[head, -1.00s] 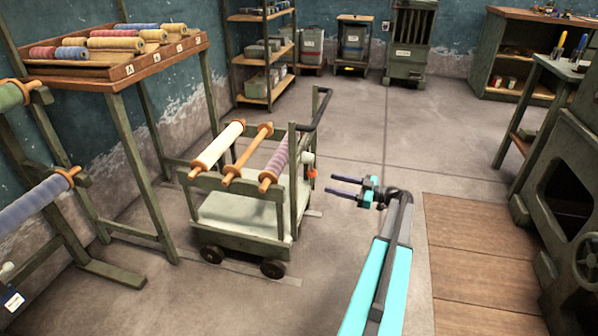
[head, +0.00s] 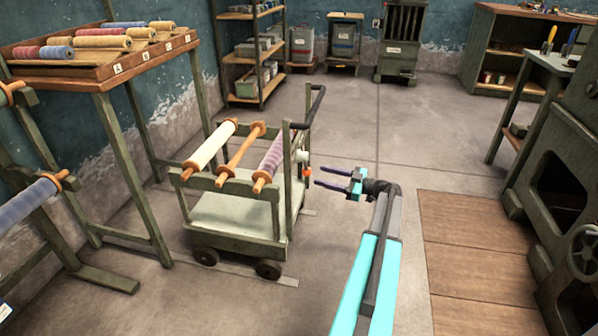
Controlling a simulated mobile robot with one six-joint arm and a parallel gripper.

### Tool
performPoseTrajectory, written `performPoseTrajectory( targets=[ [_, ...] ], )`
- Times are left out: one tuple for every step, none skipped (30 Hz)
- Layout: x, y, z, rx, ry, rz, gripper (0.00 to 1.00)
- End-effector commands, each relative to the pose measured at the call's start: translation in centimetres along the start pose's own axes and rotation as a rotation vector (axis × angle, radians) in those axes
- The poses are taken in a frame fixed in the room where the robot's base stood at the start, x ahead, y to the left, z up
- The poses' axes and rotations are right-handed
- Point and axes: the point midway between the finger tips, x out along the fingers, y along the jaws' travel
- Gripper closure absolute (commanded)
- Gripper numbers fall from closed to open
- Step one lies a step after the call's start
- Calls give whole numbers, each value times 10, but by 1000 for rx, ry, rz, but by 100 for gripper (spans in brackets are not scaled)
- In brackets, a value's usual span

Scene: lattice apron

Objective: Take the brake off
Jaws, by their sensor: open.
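A green wheeled cart (head: 232,243) stands left of centre, with three rollers across its top: one cream, one bare wood and one purple. A small orange-red piece (head: 307,172) with a white part beside it sits on the cart's right post; it may be the brake lever, but it is too small to be sure. My gripper (head: 325,178) is open and empty, its two dark fingers pointing left toward that post. The fingertips look close to the orange piece, a little right of it; whether they touch it cannot be told.
A rack with spools (head: 100,62) and a roller stand (head: 35,207) are on the left. Wooden floor boards (head: 480,250) and a dark machine (head: 560,190) are on the right. The cart's bent black handle (head: 318,100) rises behind the orange piece. Floor behind the cart is clear.

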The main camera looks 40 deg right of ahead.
Motion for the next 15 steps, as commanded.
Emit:
performPoseTrajectory(
  targets=[
    [8,-1,1,0,1,-3,51],
    [12,-1,1,-1,1,-3,51],
    [18,-1,1,-1,1,-2,51],
    [22,-1,1,-1,1,-1,51],
    [26,-1,1,-1,1,-1,51],
    [32,-1,1,-1,1,-2,51],
    [36,-1,1,-1,1,-3,51],
    [40,-1,1,-1,1,-2,51],
    [46,0,1,0,1,-1,51],
    [50,0,1,0,1,-1,51],
    [55,-1,1,0,1,-2,51],
    [60,-1,1,0,1,-2,51],
    [64,-1,2,0,1,-2,51],
    [69,0,2,1,0,-1,51],
    [74,0,2,1,0,-1,51]
  ],
)
